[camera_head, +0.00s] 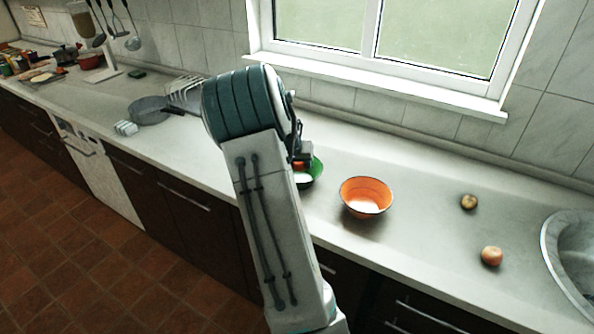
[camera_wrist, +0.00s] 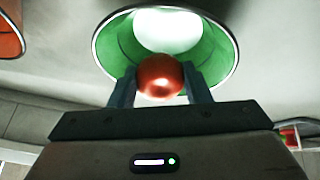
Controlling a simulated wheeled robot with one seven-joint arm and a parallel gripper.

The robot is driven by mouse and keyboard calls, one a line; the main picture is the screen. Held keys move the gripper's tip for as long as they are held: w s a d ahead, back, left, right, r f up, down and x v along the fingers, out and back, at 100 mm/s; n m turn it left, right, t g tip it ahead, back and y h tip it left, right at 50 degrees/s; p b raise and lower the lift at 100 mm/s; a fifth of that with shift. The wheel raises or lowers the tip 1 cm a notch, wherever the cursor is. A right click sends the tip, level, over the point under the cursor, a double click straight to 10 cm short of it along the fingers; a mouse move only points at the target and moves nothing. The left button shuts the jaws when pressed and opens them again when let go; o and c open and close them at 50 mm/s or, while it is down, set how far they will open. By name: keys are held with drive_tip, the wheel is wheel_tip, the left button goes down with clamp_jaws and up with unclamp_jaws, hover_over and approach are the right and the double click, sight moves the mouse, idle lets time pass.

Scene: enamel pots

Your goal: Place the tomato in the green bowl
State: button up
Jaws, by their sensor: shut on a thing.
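The tomato (camera_wrist: 160,77) is red and shiny, held between the two fingers of my gripper (camera_wrist: 160,85) in the wrist view. The green bowl (camera_wrist: 222,50) lies right behind the tomato in that view, with a pale inside bottom. The tomato appears over the bowl's opening; I cannot tell its exact height or whether it touches the bowl. In the head view, my arm hides most of the green bowl (camera_head: 317,168), and only its right part shows. A bit of the tomato (camera_head: 298,165) shows beside my gripper there.
An orange bowl (camera_head: 366,197) stands right of the green bowl. A brownish round item (camera_head: 468,202) and an orange-red one (camera_head: 491,256) lie near the sink (camera_head: 572,255). A grey pan (camera_head: 150,110) and a white rack (camera_head: 184,90) are to the left. The counter between is clear.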

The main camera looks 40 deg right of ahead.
drive_tip(key=shift+w+a+f+p, duration=0.1)
drive_tip(key=shift+f+p, duration=0.3)
drive_tip(key=shift+f, duration=1.7)
drive_tip(key=shift+f, duration=0.25)
drive_tip(key=o, duration=0.7)
drive_tip(key=shift+r, duration=0.1)
